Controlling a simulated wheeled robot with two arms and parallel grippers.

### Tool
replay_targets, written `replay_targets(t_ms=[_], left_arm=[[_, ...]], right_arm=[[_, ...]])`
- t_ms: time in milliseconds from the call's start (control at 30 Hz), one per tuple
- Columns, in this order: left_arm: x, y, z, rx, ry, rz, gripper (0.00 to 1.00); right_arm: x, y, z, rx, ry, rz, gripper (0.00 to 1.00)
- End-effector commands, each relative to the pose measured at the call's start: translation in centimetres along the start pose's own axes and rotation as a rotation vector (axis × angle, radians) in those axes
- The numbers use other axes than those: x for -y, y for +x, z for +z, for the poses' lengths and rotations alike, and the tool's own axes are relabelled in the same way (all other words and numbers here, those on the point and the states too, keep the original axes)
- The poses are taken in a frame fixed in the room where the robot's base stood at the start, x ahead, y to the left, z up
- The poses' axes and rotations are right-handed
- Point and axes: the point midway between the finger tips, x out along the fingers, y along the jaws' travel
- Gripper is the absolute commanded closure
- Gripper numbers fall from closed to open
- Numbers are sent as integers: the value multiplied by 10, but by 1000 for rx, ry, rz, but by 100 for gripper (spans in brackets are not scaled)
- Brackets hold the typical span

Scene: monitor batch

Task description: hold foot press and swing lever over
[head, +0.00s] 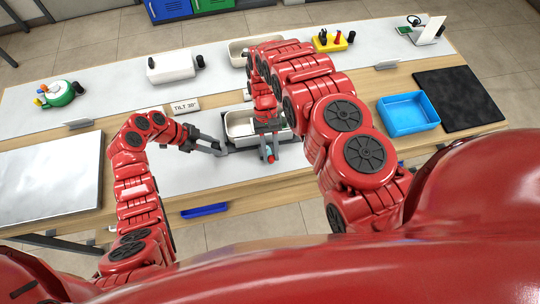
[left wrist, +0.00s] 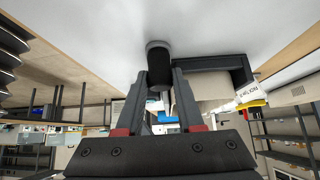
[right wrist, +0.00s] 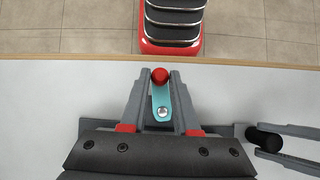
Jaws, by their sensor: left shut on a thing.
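The fixture, a pale tray (head: 236,120) in a dark grey frame (head: 282,136), stands mid-table. A black cylindrical grip (left wrist: 158,62) sticks out at its left side and also shows in the right wrist view (right wrist: 265,138). My left gripper (head: 220,150) is shut on this grip. A teal lever (right wrist: 161,105) with a red ball (right wrist: 160,75) is at the fixture's front. My right gripper (head: 268,146) is over the lever, with the ball between its fingertips (right wrist: 162,78). I cannot tell whether they press on it. My right forearm hides part of the tray.
A "TILT 30°" sign (head: 185,105) stands behind the fixture. A blue bin (head: 408,114) and black mat (head: 458,98) are right. A metal plate (head: 50,178) is left. A white box (head: 170,66) and yellow holder (head: 330,42) stand at the back.

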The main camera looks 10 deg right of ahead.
Motion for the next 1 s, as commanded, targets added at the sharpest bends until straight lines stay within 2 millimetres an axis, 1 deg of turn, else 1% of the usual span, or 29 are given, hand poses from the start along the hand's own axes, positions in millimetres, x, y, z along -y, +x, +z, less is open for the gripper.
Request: replay_targets(t_ms=[33, 100, 133, 300, 367, 467, 500, 567, 600, 700, 1000], left_arm=[[0, 0, 0, 0, 0, 1, 100], [0, 0, 0, 0, 1, 1, 100], [0, 0, 0, 0, 1, 1, 100], [0, 0, 0, 0, 1, 1, 100], [0, 0, 0, 0, 1, 1, 100], [0, 0, 0, 0, 1, 1, 100], [0, 0, 0, 0, 1, 1, 100], [0, 0, 0, 0, 1, 1, 100], [0, 0, 0, 0, 1, 1, 100], [0, 0, 0, 0, 0, 1, 100], [0, 0, 0, 0, 0, 0, 100]], right_arm=[[0, 0, 0, 0, 0, 0, 84], [0, 0, 0, -1, 0, 0, 96], [0, 0, 0, -1, 0, 0, 100], [-1, 0, -1, -1, -16, 11, 100], [-3, -1, -2, -5, -92, 63, 100], [-10, -3, -4, -4, -259, 177, 100], [-11, -3, -5, -3, -290, 199, 70], [-11, -3, -5, -3, -281, 192, 59], [-11, -3, -5, -3, -280, 191, 52], [-11, -3, -4, -2, -278, 191, 37], [-10, -5, -4, -1, -277, 190, 37]])
